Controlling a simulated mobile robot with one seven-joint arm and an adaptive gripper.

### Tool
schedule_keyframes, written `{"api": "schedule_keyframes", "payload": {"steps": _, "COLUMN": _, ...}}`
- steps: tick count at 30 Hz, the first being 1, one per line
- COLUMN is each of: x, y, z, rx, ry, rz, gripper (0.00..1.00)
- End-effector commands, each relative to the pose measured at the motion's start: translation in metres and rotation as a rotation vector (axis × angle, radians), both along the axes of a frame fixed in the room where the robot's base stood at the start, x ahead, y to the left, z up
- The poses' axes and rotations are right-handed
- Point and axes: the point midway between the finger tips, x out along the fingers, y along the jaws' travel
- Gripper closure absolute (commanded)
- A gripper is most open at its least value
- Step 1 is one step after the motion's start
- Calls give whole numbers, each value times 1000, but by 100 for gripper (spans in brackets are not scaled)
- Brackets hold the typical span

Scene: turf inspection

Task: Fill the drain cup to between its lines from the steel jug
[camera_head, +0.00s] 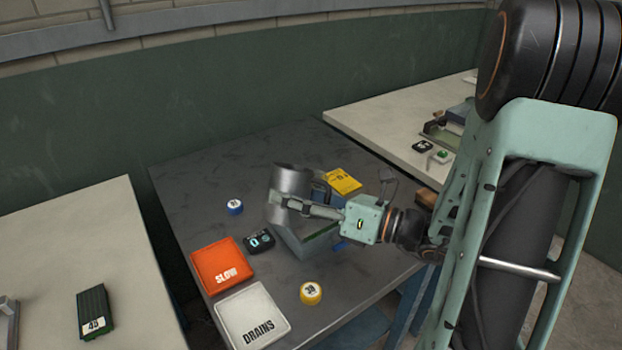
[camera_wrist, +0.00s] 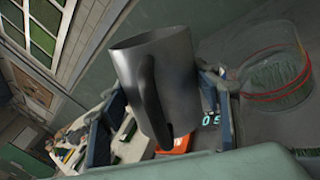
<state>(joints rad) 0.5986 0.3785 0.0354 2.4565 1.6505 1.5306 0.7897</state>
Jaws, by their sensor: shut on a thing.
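The steel jug (camera_head: 292,182) is a grey metal vessel above the dark middle table in the head view. My gripper (camera_head: 306,206) is shut on it. In the wrist view the jug (camera_wrist: 172,75) fills the centre, its handle facing the camera, with a finger on each side. Its contents are not visible. The drain cup (camera_wrist: 277,80) is clear with red lines around it, at the right of the wrist view, apart from the jug in the picture. Its liquid level cannot be told. In the head view I cannot make out the cup clearly around the jug and gripper.
An orange SLOW tray (camera_head: 217,262), a white DRAINS tray (camera_head: 252,316), a small display (camera_head: 258,242), a blue puck (camera_head: 235,206) and a yellow puck (camera_head: 310,293) lie on the table. A grey box (camera_head: 297,243) is below my gripper; a yellow card (camera_head: 343,181) lies behind.

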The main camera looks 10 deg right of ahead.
Motion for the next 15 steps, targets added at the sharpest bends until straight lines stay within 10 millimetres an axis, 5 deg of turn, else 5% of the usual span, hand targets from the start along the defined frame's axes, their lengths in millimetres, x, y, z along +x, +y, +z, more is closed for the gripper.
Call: {"api": "schedule_keyframes", "payload": {"steps": 15, "x": -5, "y": 4, "z": -23, "rx": -52, "ry": -71, "rz": 0, "gripper": 85}}
